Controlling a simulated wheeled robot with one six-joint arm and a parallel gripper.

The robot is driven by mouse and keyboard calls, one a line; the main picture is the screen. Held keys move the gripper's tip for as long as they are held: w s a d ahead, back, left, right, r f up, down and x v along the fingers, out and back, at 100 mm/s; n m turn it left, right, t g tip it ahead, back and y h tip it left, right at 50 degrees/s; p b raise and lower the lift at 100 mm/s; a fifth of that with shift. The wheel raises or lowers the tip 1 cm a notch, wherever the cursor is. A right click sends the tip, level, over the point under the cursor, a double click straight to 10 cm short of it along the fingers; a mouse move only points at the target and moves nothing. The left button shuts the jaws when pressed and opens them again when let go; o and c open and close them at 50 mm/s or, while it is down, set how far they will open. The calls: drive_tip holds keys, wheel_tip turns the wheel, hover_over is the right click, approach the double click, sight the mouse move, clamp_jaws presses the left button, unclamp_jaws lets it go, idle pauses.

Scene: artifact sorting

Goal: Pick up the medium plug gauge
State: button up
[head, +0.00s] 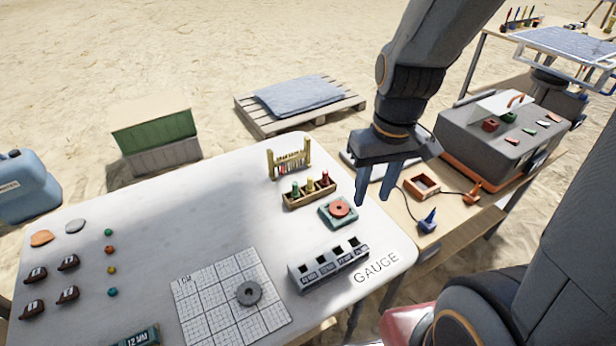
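A small wooden rack (311,202) on the white table holds upright pieces with green, yellow and red tops. These look like the plug gauges. The middle piece, yellow (310,187), may be the medium one, but no size marks can be read on it. My gripper (371,199) points down with its two blue fingers apart and nothing between them. In the picture it hangs to the right of the rack, near the table's right edge, apart from the rack.
A teal block with a red ring (340,209) and a grey slotted block (330,269) stand near the rack. Behind it is a yellow frame with thin rods (289,160). A gridded sheet with a grey ring (249,293) lies at the front. The table's middle is clear.

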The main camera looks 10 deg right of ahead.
sight(311, 178)
drive_tip(key=w+a+f+n+y+b, duration=0.1)
drive_tip(key=w+a+f+n+y, duration=0.15)
drive_tip(key=w+n, duration=0.5)
drive_tip(key=w+a+f+n+y+b, duration=0.1)
drive_tip(key=w+a+f+n, duration=0.1)
drive_tip(key=w+a+n, duration=0.35)
drive_tip(key=shift+n+t+y, duration=0.25)
drive_tip(key=shift+n+t, duration=0.05)
drive_tip(key=shift+n, duration=0.1)
drive_tip(key=shift+w+a+f+p, duration=0.35)
drive_tip(key=shift+w+f, duration=0.2)
drive_tip(key=shift+f, duration=0.55)
drive_tip(key=shift+w+a+f+p, duration=0.25)
drive_tip(key=shift+w+a+f, duration=0.25)
drive_tip(key=shift+f, duration=0.6)
drive_tip(key=shift+w+a+f+p, duration=0.3)
drive_tip(key=shift+w+f, duration=0.35)
drive_tip(key=shift+f, duration=0.45)
clamp_jaws()
